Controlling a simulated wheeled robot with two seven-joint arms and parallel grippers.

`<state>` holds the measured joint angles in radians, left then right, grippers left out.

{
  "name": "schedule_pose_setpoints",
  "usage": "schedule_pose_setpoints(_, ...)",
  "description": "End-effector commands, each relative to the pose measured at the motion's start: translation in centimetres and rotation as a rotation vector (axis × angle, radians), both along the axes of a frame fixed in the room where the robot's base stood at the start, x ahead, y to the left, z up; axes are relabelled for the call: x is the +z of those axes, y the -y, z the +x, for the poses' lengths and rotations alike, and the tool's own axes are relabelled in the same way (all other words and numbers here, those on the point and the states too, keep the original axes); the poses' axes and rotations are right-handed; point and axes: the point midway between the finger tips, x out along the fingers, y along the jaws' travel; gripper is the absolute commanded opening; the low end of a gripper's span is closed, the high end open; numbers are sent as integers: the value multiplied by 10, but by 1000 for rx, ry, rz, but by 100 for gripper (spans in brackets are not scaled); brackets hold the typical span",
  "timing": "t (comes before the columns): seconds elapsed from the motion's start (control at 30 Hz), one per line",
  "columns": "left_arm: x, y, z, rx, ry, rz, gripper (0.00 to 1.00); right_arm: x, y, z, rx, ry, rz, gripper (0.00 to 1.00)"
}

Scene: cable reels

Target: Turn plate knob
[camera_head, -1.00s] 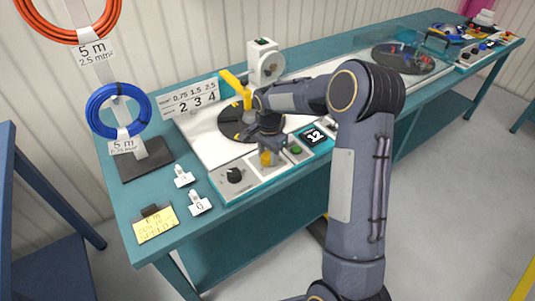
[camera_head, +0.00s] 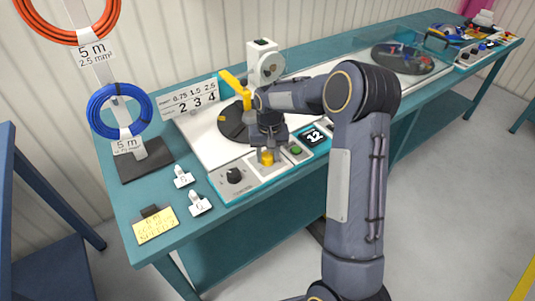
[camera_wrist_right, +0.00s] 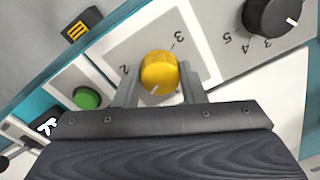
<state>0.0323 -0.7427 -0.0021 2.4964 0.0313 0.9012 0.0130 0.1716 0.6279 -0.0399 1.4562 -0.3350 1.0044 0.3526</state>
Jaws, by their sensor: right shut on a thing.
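The yellow plate knob (camera_head: 267,158) stands on a pale panel of the teal control strip. In the right wrist view the knob (camera_wrist_right: 160,72) sits between my two fingers, with a 2 and a 3 printed beside it and a light mark on its top edge. My right gripper (camera_head: 267,153) comes down from above and is shut on the knob. The dark round plate (camera_head: 232,124) lies behind it on the white board. My left gripper is not in view.
A blue cable reel (camera_head: 94,107) hangs on a stand at left. A yellow note (camera_head: 156,226) lies near the table's front-left corner.

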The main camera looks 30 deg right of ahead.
Motion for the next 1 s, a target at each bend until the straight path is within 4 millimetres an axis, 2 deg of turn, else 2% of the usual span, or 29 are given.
schedule_pose_setpoints(1.0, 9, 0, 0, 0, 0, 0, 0, 1, 1, 1, 931, 1, 1, 14)
